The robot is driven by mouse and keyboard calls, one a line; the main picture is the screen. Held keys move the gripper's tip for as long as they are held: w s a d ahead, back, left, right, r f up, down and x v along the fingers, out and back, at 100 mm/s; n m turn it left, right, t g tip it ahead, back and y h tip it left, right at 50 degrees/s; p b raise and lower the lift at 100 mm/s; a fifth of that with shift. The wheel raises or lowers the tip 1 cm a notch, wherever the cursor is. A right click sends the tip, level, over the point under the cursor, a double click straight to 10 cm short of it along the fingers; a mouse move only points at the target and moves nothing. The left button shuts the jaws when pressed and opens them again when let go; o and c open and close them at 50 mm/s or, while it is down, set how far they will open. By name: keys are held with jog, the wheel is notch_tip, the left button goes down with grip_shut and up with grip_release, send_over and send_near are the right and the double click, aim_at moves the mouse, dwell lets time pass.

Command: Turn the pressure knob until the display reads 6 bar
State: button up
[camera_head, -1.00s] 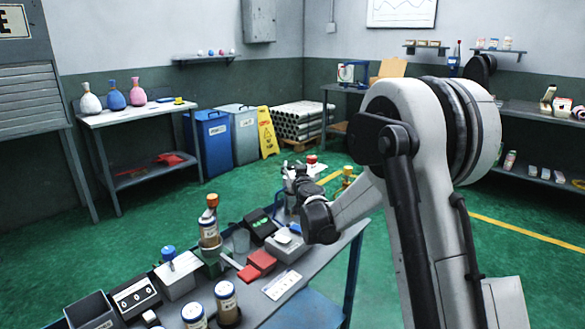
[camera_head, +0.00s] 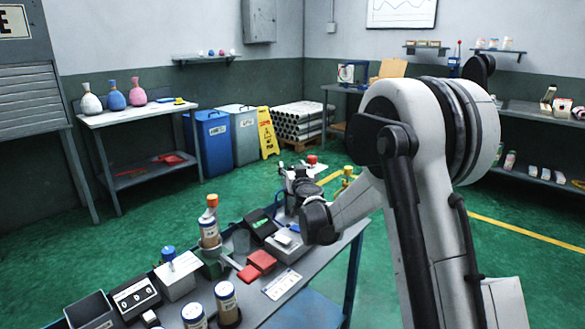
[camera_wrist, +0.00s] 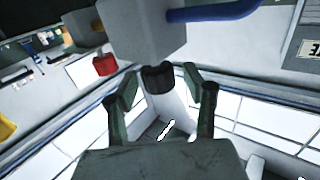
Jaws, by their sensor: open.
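In the wrist view a dark round knob (camera_wrist: 158,78) sits at the end of a grey block (camera_wrist: 142,28), with a pale cylinder below it in the picture. My gripper (camera_wrist: 160,88) is open, its two fingers on either side of the knob with gaps visible; I cannot tell whether either touches it. In the head view my gripper (camera_head: 298,180) is at the far end of the bench, where my wrist hides most of the knob area. A black unit with a small green display (camera_head: 260,223) stands on the bench; its reading is too small to make out.
A red-topped item (camera_head: 312,160) is close behind my gripper. Green floor is free beyond the bench.

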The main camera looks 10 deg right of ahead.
jog(key=s, duration=1.2)
jog(key=shift+a, duration=0.1)
jog(key=s+a+r+n+g+y+p, duration=0.2)
jog(key=s+a+r, duration=0.3)
jog(key=s, duration=0.4)
jog(key=s+a+r+n+g+y+p, duration=0.2)
jog(key=s+r+y+p, duration=0.1)
jog(key=s+r, duration=0.45)
jog(key=s+d+f+m+g+h+p, duration=0.1)
jog(key=s+d+f+g, duration=0.1)
jog(key=s, duration=0.6)
jog(key=s+d+f+m+g+h+p, duration=0.1)
jog(key=s+d+f+g+h, duration=0.1)
jog(key=s, duration=0.7)
jog(key=s+d+f+m+g+h+p, duration=0.1)
jog(key=s+d+g+h+p, duration=0.1)
jog(key=s, duration=0.7)
jog(key=shift+s+d+f+m+g, duration=0.3)
jog(key=shift+d+f+g, duration=0.15)
jog(key=shift+d, duration=0.4)
